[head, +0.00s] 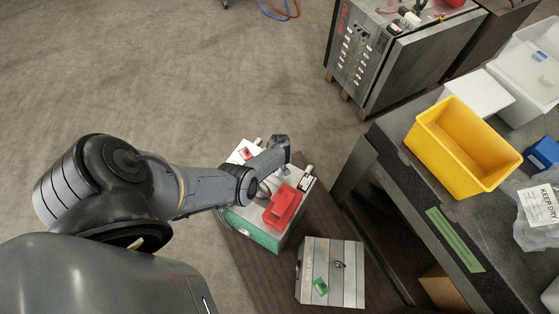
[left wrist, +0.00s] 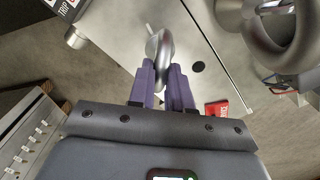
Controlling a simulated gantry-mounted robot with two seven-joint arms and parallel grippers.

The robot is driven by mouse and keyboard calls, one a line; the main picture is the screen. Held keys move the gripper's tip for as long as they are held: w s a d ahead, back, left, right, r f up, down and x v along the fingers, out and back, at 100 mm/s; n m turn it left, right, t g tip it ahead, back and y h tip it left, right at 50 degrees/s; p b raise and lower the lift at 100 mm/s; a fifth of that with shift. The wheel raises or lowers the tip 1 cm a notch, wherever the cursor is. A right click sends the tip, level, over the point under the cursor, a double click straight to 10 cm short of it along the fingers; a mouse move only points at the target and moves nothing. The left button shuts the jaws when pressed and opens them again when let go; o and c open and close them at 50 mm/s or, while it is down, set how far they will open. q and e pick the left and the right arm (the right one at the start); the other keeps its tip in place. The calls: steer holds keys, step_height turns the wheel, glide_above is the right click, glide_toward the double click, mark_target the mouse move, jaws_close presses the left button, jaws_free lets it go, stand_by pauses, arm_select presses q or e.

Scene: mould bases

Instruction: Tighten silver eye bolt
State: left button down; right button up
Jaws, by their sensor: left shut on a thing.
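The silver eye bolt (left wrist: 160,42) stands on the metal top of a mould base, its ring between the purple fingers of my left gripper (left wrist: 163,72). The fingers are shut on the ring. In the head view my left gripper (head: 284,155) is over the mould base with green lower sides (head: 262,236); the gripper and wrist hide the bolt there. I cannot tell how far the bolt is screwed in. My right gripper is not in view.
A red block (head: 283,206) lies on this mould base. A larger metal ring (left wrist: 292,52) is close on the right in the wrist view. A second mould base (head: 347,285) stands nearby. A dark workbench with a yellow bin (head: 428,137) is at right; open floor lies at upper left.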

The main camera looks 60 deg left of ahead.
arm_select(q)
steer(key=m, duration=0.3)
steer(key=shift+s+a+m+p, duration=0.1)
steer(key=shift+m+p, duration=0.2)
steer(key=shift+m, duration=0.9)
steer(key=m, duration=0.6)
steer(key=shift+f+m, duration=0.1)
steer(key=shift+m, duration=0.2)
steer(key=m, duration=0.6)
steer(key=shift+f, duration=0.1)
steer(key=m, duration=0.3)
steer(key=shift+b, duration=0.4)
